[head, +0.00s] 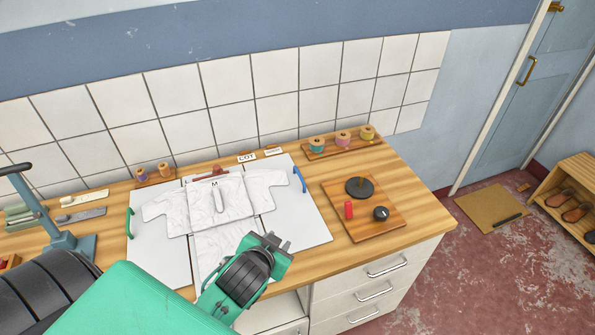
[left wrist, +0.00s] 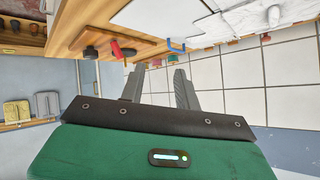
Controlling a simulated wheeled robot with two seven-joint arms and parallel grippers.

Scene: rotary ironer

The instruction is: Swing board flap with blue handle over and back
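A white folding board lies on the wooden counter with a white shirt (head: 222,200) spread over it, sleeves reaching onto both side flaps. The right flap (head: 306,226) lies flat and has the blue handle (head: 299,179) at its outer edge. The left flap (head: 152,255) also lies flat, with a green handle (head: 130,224). My left gripper (head: 276,241) is over the front part of the board, nearer the front than the blue handle. In the left wrist view its fingers (left wrist: 160,85) are apart and empty, with the blue handle (left wrist: 177,46) beyond them. My right gripper is not in view.
Right of the board, a wooden tray (head: 386,228) holds a black disc, a red cylinder and a dark knob. Thread spools (head: 343,138) stand on a rack at the back. A teal press-like stand (head: 66,240) is at left. Drawers (head: 375,280) are below the counter.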

